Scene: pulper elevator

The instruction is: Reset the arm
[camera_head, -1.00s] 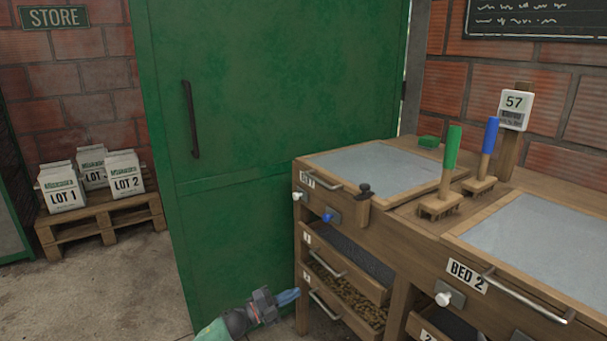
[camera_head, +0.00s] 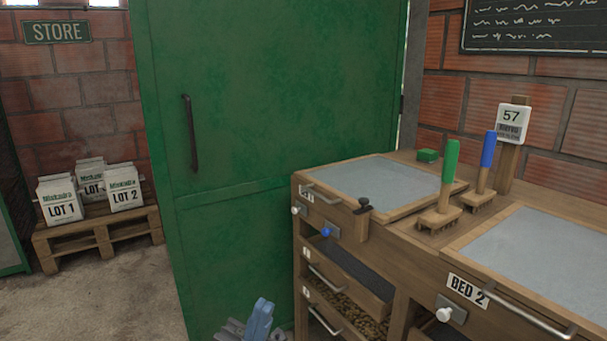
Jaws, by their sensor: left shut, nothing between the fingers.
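My left gripper (camera_head: 259,322) shows at the bottom edge of the head view, in front of the green door and left of the wooden bench's drawers. Its blue-grey fingers point up and are shut with nothing between them. It appears apart from the door and the bench, and the rest of its arm is cut off by the frame. My right gripper is not in view.
A green door (camera_head: 270,110) with a dark handle stands behind the gripper. The wooden bench (camera_head: 400,240) fills the right, with pulled-out drawers and two brushes on top. Lot bags stand on a pallet (camera_head: 100,235) at left. Floor between is clear.

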